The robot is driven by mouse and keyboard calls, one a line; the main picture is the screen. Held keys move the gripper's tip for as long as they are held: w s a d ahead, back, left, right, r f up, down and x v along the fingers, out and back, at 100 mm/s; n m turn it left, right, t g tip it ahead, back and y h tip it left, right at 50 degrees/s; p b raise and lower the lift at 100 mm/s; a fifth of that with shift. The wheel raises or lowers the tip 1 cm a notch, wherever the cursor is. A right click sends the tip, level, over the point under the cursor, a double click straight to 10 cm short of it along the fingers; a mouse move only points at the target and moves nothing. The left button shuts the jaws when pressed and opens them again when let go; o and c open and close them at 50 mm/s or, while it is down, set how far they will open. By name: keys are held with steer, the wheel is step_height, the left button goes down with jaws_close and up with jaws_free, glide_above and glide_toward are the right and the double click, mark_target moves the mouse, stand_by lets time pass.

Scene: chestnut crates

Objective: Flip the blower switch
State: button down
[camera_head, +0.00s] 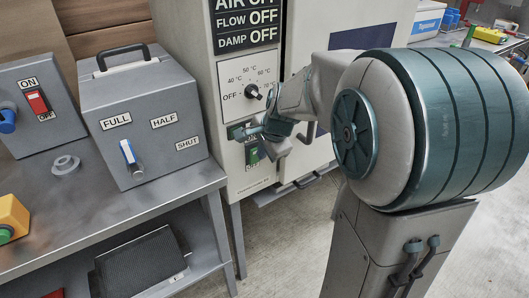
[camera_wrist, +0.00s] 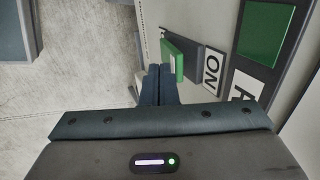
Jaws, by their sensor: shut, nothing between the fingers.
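The blower switch is a green rocker (camera_head: 252,155) on a dark plate low on the cabinet front, with an OFF label below it. In the wrist view the green rocker (camera_wrist: 178,61) stands out from the panel beside a sideways ON label (camera_wrist: 212,74).
A temperature dial (camera_head: 252,91) sits above the switch on the cabinet (camera_head: 205,60). A larger green square (camera_wrist: 264,33) shows on a dark panel part. A lever box (camera_head: 145,115) and a red-switch box (camera_head: 60,105) stand on the metal bench to the left.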

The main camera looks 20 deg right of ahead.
steer(key=shift+r, duration=0.15)
steer(key=w+g+p, duration=0.1)
steer(key=p, duration=0.3)
steer(key=shift+a+r, duration=0.1)
steer(key=shift+r+p, duration=0.75)
steer(key=shift+p, duration=0.1)
